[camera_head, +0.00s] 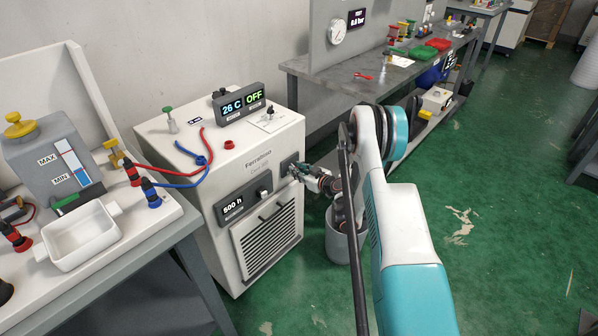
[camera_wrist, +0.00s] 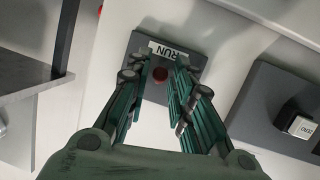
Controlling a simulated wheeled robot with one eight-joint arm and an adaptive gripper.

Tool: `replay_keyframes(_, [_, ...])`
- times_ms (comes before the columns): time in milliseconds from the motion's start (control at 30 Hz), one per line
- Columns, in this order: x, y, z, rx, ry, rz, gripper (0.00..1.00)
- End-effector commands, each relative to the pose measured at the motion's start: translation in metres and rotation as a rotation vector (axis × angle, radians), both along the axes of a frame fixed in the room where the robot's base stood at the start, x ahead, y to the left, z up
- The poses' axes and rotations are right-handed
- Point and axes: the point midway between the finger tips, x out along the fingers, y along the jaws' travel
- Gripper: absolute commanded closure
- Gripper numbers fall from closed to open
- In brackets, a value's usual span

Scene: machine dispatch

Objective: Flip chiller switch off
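The chiller (camera_head: 262,148) is a white cabinet, left of centre in the head view. The display on top (camera_head: 239,103) reads 26 C and OFF. My gripper (camera_head: 298,170) is at the small dark switch plate (camera_head: 287,162) on the upper right of the chiller's front. My gripper's two fingers (camera_wrist: 161,66) are apart, one on each side of the red part. I cannot tell whether they touch it. The gripper hides the switch in the head view.
A panel reading 500 h (camera_head: 233,208) with a white switch (camera_head: 263,193) is left of the gripper; the switch also shows in the wrist view (camera_wrist: 303,126). A grey bin (camera_head: 338,246) stands beside the chiller. A workbench (camera_head: 318,76) stands behind. Green floor at right is mostly clear.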

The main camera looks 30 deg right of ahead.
Motion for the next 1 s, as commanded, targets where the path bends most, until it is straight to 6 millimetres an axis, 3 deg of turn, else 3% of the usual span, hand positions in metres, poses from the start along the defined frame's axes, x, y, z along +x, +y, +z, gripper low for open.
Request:
replay_keyframes(233, [0.0,0.0,0.015,0.0,0.0,0.0,0.79])
replay_keyframes(700, [0.0,0.0,0.088,0.0,0.0,0.0,0.79])
replay_keyframes(1000, [0.0,0.0,0.1,0.0,0.0,0.0,0.79])
